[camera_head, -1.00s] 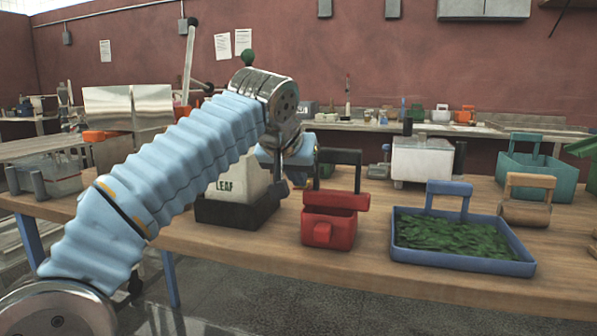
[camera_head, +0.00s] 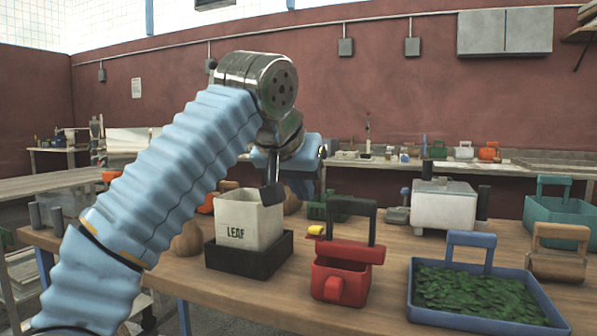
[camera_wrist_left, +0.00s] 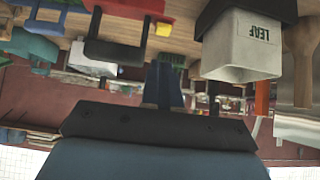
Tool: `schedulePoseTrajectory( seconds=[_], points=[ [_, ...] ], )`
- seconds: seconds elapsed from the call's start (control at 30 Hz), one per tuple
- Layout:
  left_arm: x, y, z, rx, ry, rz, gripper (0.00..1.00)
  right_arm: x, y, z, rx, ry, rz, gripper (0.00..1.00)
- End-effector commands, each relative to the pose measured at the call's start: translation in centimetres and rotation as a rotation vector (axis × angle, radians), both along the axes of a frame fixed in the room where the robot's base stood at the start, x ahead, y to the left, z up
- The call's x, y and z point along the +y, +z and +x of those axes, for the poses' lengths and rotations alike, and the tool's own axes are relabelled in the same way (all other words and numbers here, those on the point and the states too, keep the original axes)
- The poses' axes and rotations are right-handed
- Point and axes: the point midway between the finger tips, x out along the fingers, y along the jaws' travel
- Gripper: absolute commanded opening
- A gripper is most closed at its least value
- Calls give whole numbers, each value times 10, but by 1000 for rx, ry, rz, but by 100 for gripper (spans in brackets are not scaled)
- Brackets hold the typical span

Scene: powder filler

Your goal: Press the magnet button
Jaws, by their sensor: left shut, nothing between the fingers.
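My left gripper (camera_head: 272,190) is shut and empty. In the head view it hangs in front of the right edge of a white LEAF container (camera_head: 249,222); the gap in depth is unclear. In the wrist view its fingers (camera_wrist_left: 164,86) point toward the table, apart from the yellow block. My right gripper is not in view.
The LEAF container stands in a black base (camera_head: 250,257). A blue tray of green leaves (camera_head: 430,310) is at the right front, with a white box (camera_head: 443,205) behind it. A brown roller-like item (camera_head: 556,266) and teal box (camera_head: 560,212) stand farther right.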

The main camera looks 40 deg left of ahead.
Motion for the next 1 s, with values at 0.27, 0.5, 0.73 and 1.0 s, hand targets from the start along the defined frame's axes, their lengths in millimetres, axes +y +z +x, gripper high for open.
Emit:
schedulePoseTrajectory(
  seconds=[0.27, 0.5, 0.73, 1.0],
  points=[
    [-6, 25, -24, -3, 0, -1, 0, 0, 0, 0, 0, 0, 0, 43],
    [-6, 28, -28, -1, 1, -2, 0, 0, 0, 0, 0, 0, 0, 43],
    [-6, 28, -27, -1, 1, -2, 0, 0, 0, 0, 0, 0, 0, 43],
    [-6, 28, -27, -2, 1, -2, 0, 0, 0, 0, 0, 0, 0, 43]
  ],
)
